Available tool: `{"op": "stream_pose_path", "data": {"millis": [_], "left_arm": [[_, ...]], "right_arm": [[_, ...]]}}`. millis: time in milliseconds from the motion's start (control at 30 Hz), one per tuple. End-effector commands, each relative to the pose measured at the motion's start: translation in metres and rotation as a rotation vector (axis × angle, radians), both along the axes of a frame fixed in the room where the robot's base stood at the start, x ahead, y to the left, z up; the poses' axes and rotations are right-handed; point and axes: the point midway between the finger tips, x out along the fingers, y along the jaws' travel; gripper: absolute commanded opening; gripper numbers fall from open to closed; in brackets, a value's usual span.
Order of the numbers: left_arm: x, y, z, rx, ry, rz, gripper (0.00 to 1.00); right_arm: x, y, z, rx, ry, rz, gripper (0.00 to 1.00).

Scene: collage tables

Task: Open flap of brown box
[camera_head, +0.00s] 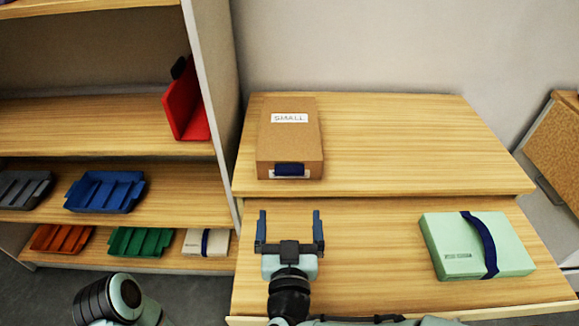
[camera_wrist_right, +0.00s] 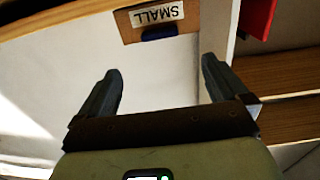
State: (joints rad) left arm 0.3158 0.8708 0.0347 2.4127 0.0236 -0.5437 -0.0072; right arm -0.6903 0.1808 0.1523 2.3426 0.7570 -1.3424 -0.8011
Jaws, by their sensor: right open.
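The brown box (camera_head: 290,140) sits on the upper wooden shelf of the table, near its left end. Its top looks closed, with a white SMALL label (camera_head: 290,118) towards the back. A dark blue tab (camera_head: 290,169) is on its front side. My right gripper (camera_head: 289,216) is open and empty, in front of the box and apart from it, its fingers pointing at it. In the right wrist view the brown box (camera_wrist_right: 192,22) shows upside down at the top, beyond the open fingers, partly cut off. My left gripper is not in view.
A mint green box (camera_head: 455,248) with a blue strap lies on the lower tabletop (camera_head: 370,240) at right. A shelf unit at left holds a red holder (camera_head: 185,105) and several coloured trays (camera_head: 105,190). The upper shelf right of the brown box is clear.

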Motion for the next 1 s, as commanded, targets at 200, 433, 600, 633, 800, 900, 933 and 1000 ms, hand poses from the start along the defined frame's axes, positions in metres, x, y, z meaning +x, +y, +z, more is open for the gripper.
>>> {"op": "stream_pose_path", "data": {"millis": [200,433,600,633,800,900,933,1000], "left_arm": [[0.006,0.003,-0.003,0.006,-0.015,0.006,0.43],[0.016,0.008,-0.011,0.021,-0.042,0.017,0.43],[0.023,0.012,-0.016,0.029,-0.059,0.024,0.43],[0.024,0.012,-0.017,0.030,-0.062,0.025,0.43],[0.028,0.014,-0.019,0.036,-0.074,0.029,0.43],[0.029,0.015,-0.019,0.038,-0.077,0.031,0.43],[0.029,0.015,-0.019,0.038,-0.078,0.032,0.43],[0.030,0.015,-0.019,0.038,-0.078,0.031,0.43]], "right_arm": [[0.022,-0.001,0.000,0.002,0.000,-0.004,1.00],[0.072,-0.001,-0.001,0.002,0.000,-0.004,1.00],[0.104,-0.001,-0.001,0.000,0.000,-0.003,1.00],[0.109,-0.001,-0.001,0.000,0.000,-0.003,1.00],[0.127,-0.001,0.000,0.001,0.000,-0.002,1.00],[0.132,0.000,0.000,0.000,0.000,-0.001,1.00],[0.133,0.000,0.000,0.000,0.000,0.000,1.00],[0.134,0.000,0.000,0.000,0.000,0.000,1.00]]}}
